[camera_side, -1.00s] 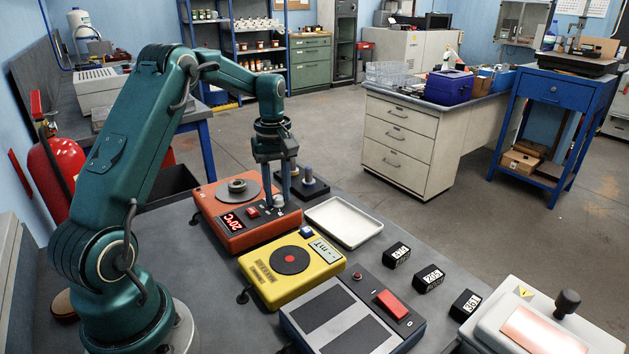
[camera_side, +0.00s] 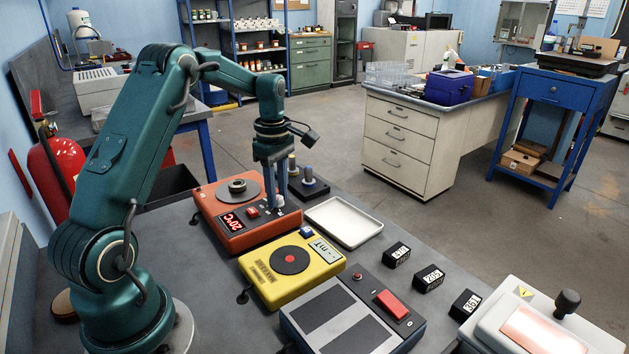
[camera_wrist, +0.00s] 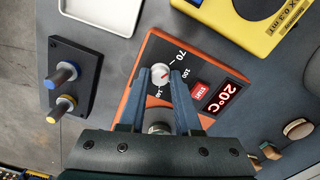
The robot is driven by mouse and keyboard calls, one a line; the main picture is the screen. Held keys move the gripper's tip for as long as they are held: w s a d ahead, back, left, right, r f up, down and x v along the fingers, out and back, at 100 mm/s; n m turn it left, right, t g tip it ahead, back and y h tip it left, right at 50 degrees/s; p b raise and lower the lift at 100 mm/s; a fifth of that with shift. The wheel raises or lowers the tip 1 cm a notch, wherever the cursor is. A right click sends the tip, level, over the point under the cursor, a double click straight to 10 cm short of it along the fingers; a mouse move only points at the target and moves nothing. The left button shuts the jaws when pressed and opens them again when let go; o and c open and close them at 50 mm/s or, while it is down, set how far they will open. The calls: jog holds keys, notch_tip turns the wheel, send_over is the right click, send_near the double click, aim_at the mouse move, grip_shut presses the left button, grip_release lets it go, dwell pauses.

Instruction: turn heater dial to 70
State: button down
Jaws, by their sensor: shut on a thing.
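The orange heater (camera_side: 235,226) stands on the bench with a round top plate and a lit display (camera_wrist: 228,98) reading 20°C. Its dial (camera_wrist: 160,75) is a small pale knob with a red mark, with the labels 70, 100 and 140 around it. The mark lies on the side toward the 70 and 100, but its exact reading is too small to tell. My gripper (camera_wrist: 160,73) is shut on the dial, one finger on each side; it also shows over the heater's right end in the side view (camera_side: 279,200), where the fingers partly hide the dial.
A red START button (camera_wrist: 199,91) sits close beside the dial. The yellow stirrer (camera_side: 291,268) is in front of the heater. A white tray (camera_side: 344,222) and a dark block with two posts (camera_side: 310,190) stand on the far right side.

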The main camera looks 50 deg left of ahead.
aim_at(278, 197)
dwell(0.4)
jog(key=c, duration=0.6)
grip_release()
jog(key=shift+r, duration=2.55)
